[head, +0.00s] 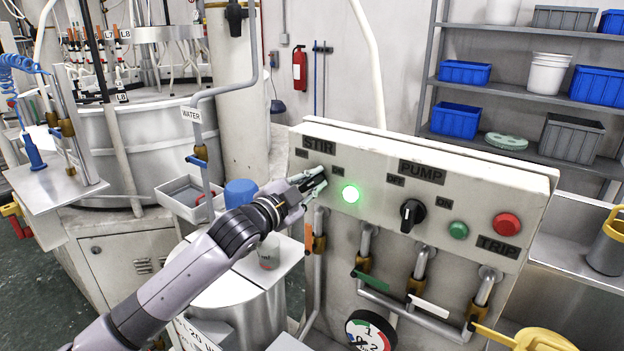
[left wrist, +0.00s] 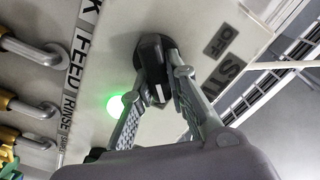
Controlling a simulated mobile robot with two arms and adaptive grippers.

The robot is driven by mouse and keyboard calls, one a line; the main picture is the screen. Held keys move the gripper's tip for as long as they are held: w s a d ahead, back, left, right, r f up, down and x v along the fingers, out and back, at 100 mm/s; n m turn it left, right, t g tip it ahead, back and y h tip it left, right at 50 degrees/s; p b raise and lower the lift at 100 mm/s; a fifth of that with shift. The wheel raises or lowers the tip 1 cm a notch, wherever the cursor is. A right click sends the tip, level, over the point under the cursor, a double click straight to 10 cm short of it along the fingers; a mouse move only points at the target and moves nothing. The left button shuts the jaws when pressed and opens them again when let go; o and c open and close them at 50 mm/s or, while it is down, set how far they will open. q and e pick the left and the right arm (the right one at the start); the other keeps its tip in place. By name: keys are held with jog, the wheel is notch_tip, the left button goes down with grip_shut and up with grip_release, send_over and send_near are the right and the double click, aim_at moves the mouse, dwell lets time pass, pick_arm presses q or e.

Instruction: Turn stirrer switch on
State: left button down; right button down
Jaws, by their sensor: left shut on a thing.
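The stirrer switch is a black rotary knob under the STIR label (head: 319,144) on the pale control panel (head: 400,150). In the head view my left gripper (head: 318,181) covers most of it. In the left wrist view the black knob (left wrist: 152,62) sits between the two fingers of my left gripper (left wrist: 155,80), which are shut on it. A green lamp (head: 351,194) glows just right of the switch; it also glows in the left wrist view (left wrist: 116,106). My right gripper is in neither view.
A PUMP knob (head: 412,214), a green button (head: 458,230) and a red TRIP button (head: 507,222) sit right of the lamp. Pipes with coloured-handled valves and a gauge (head: 370,333) are below. A blue-lidded container (head: 241,192) stands left, behind my arm.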

pick_arm(q)
jog(key=shift+f+m, duration=0.1)
jog(key=shift+m, duration=1)
jog(key=shift+p, duration=0.3)
jog(key=c, duration=1.6)
grip_release()
jog(key=shift+d, duration=0.1)
jog(key=shift+o, duration=0.2)
jog(key=v, duration=1.2)
